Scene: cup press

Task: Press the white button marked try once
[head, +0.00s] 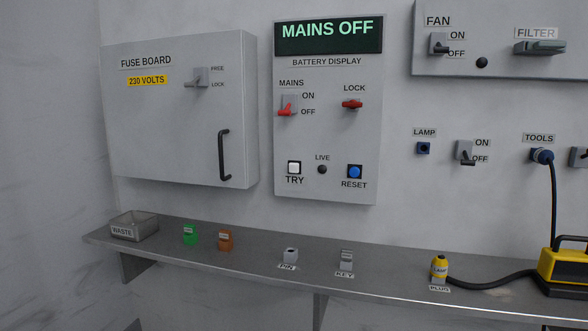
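The panel's display (329,34) reads MAINS OFF. The red MAINS switch (287,109) above the button points down towards OFF. The red LOCK knob (352,104) is at the upper right. Neither of my grippers shows in this view.
A grey shelf (200,247) runs along the wall below the panel. It bears a WASTE bin (134,226), a green block (190,235), an orange block (225,240) and a yellow plug (439,267). The fuse board (180,130) stands out at left. The wall before the TRY button looks unobstructed.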

